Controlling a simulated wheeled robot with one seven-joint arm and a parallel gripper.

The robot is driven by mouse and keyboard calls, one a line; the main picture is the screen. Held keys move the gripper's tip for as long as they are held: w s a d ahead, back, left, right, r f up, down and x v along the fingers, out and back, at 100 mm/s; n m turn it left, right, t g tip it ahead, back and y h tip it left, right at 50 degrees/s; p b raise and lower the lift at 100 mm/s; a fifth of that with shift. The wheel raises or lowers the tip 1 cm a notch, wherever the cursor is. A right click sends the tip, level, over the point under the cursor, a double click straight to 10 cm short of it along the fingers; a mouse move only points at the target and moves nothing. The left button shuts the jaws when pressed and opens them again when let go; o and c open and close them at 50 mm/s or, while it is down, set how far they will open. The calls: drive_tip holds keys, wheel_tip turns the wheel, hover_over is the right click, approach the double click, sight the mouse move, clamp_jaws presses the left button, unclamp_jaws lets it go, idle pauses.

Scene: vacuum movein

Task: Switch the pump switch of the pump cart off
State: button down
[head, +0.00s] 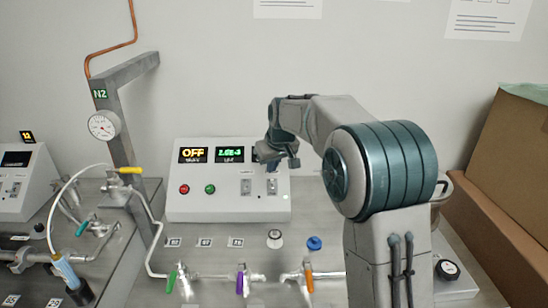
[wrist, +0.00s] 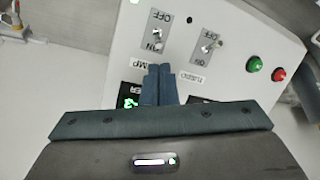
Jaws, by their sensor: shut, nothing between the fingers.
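The white control box (head: 228,200) of the pump cart stands upright on the grey bench, its front sloping towards me. The pump switch (head: 272,187) is the right one of two toggles; in the wrist view it shows upside down (wrist: 157,30), with OFF and ON printed at its ends. I cannot tell surely which way its lever leans. The turbo switch (head: 246,187) is beside it. My gripper (head: 273,160) is shut and empty, just above the pump switch in the picture. In the wrist view its fingertips (wrist: 158,70) overlap the pump label's edge, apart from the lever.
A red button (head: 184,189) and a green button (head: 210,189) sit left of the switches. One display (head: 193,155) reads OFF; my gripper partly hides the rightmost display. Pipes with coloured valve handles run in front of the box. Cardboard boxes (head: 508,150) stand at right.

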sight(272, 183)
drive_tip(key=shift+x, duration=2.2)
drive_tip(key=shift+s+a+f+b, duration=0.1)
drive_tip(key=shift+f+b, duration=0.05)
drive_tip(key=shift+b, duration=0.4)
